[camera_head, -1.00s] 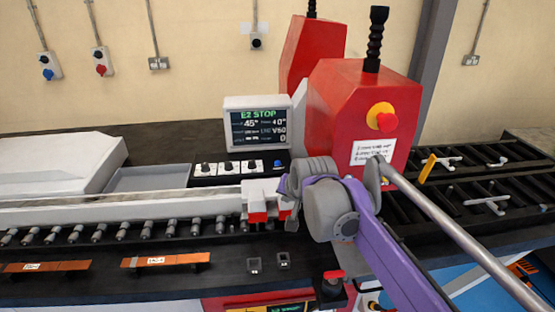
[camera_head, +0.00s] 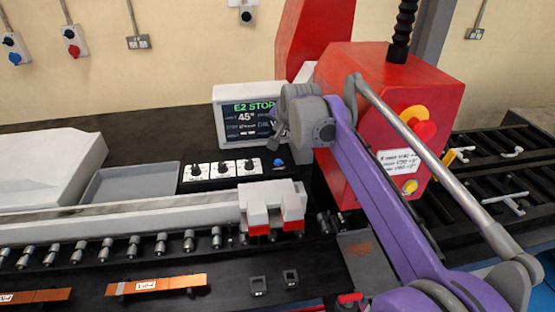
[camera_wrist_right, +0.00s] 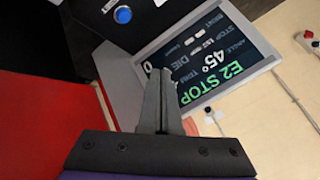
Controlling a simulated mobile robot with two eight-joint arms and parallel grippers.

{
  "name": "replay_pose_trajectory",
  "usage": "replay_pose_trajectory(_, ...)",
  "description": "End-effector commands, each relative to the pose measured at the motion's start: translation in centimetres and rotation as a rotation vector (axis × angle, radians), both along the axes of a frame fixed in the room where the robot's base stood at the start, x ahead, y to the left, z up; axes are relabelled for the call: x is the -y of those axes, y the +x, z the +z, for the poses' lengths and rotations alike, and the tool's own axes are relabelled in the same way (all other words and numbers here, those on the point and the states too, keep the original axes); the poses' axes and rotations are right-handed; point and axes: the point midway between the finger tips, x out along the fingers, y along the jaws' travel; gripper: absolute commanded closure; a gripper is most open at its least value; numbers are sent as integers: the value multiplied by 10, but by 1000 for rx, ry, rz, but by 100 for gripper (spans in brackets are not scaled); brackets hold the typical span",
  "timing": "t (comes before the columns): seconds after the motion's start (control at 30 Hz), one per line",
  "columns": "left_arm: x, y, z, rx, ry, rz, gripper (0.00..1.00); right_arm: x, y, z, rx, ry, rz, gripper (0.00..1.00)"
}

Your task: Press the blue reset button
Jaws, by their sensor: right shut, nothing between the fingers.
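The blue reset button (camera_head: 278,162) sits at the right end of the dark control panel, below the display screen (camera_head: 247,118). In the right wrist view the blue button (camera_wrist_right: 123,14) is near the top edge, up and left of my fingertips. My right gripper (camera_head: 271,143) is shut and empty, in front of the screen's right part and just above the button. It looks apart from the button. In the wrist view its closed fingers (camera_wrist_right: 158,75) point up beside the screen (camera_wrist_right: 205,60), which reads "E2 STOP". My left gripper is not in view.
A red machine housing (camera_head: 370,80) with an emergency stop (camera_head: 424,130) stands close to my right arm. Several black knobs on white plates (camera_head: 222,168) sit left of the button. A white and red clamp block (camera_head: 270,200) is in front. Copper bars (camera_head: 155,284) lie nearer.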

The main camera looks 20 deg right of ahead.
Motion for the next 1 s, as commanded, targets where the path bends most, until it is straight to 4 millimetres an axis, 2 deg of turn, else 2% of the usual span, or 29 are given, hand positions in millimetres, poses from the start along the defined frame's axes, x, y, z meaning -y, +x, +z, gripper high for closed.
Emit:
replay_pose_trajectory(0.27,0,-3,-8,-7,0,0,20,0,0,-10,-2,0,1,100)
replay_pose_trajectory(0.7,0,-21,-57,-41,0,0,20,0,0,-69,-2,0,1,100)
replay_pose_trajectory(0.83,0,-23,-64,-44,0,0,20,0,0,-82,-2,0,1,100)
replay_pose_trajectory(1.0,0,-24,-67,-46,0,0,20,0,0,-88,0,-1,1,100)
